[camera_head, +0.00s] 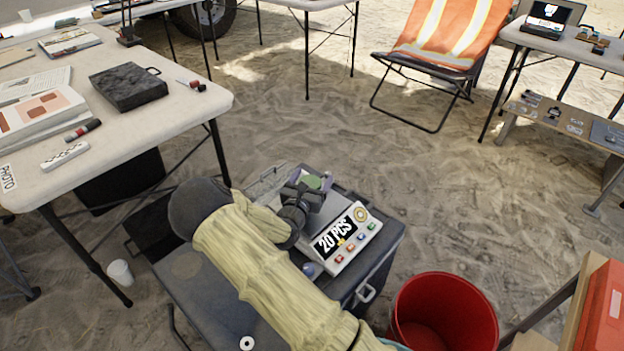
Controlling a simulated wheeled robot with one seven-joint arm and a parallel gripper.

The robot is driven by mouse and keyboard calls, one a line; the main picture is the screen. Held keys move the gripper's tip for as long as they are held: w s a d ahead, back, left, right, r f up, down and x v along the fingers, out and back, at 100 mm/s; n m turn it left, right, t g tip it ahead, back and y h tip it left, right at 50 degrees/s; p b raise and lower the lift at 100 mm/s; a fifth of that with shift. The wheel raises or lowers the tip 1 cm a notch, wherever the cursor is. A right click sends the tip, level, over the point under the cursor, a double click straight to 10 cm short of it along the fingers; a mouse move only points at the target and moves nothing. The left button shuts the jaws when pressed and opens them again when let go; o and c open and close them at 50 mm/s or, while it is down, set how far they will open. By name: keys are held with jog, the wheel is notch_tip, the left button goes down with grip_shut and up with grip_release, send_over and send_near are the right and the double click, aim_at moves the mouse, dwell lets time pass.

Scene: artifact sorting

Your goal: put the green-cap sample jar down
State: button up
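The green cap of the sample jar (314,182) shows at the far side of my gripper (316,184), over the back part of a counting scale (348,238). My gripper appears shut around the jar. The jar's body is hidden behind the gripper, so I cannot tell whether its base touches the scale. The scale stands on a dark grey case (205,290). My arm in its pale yellow sleeve crosses over the case from the lower right.
A red bucket (445,308) stands right of the case. A white folding table (190,108) at left holds a dark box (128,86), papers and markers. A white cup (120,272) is on the sand. An orange folding chair (440,35) stands behind, with open sand before it.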

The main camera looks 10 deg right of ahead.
jog(key=shift+s+a+r, duration=0.1)
jog(key=shift+r, duration=0.05)
jog(key=shift+s+a, duration=0.2)
jog(key=shift+s, duration=0.1)
jog(key=p+v, duration=0.2)
jog(key=v, duration=0.9)
jog(key=shift+p, duration=0.4)
